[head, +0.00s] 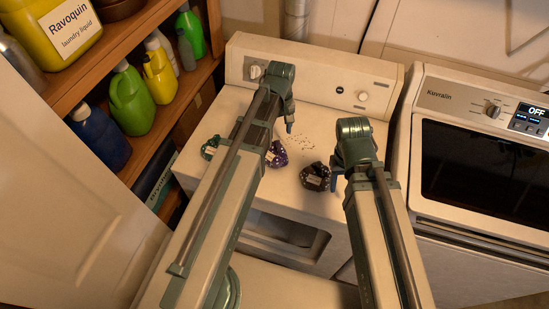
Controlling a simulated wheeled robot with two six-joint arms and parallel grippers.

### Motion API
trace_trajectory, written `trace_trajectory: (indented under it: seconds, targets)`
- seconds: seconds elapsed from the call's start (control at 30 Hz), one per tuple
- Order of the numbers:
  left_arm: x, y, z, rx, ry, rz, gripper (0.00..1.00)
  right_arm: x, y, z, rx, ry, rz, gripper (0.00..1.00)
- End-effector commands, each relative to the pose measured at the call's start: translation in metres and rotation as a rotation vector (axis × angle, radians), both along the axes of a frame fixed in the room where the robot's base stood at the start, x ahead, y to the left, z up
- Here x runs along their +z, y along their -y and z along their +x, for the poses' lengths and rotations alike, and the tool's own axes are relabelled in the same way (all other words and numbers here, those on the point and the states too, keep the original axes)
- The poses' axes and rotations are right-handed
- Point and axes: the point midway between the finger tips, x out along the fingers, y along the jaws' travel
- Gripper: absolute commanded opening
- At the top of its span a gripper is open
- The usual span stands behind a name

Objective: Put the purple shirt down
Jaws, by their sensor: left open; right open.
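The purple shirt (277,156) lies crumpled on the white top of the washer-like machine (325,130), partly hidden behind my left arm. My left gripper (289,126) is open and points down above the machine's top, up and to the right of the purple shirt in the picture, apart from it. My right gripper (336,178) is open beside a dark crumpled cloth (315,177); my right arm hides part of it, and I cannot tell whether it touches the cloth.
A green crumpled cloth (210,147) lies on the machine's left side. Small dark specks (301,141) lie on its top. A control panel (330,84) rises at the back. Wooden shelves (165,108) with several bottles stand left.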

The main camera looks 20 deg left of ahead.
Motion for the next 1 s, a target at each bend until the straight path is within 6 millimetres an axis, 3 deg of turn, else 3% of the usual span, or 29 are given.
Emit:
trace_trajectory:
  seconds: [0.03,0.1,0.47,0.83,1.0]
  targets:
    - [-0.014,0.000,0.000,0.000,0.000,0.000,0.65,-0.014,0.000,0.000,0.002,0.000,0.000,0.50]
    - [-0.020,0.000,0.000,0.000,0.000,0.000,0.65,-0.020,0.000,0.000,0.004,0.000,-0.001,0.50]
    - [-0.026,0.000,0.000,0.000,0.000,0.000,0.65,-0.026,0.000,0.000,0.006,0.000,-0.001,0.50]
    - [-0.068,0.001,0.000,0.000,0.000,0.000,0.65,-0.068,0.000,0.000,0.005,0.000,-0.001,0.50]
    - [-0.075,0.001,0.000,0.000,0.000,0.000,0.65,-0.075,0.000,0.000,0.005,0.000,-0.001,0.50]
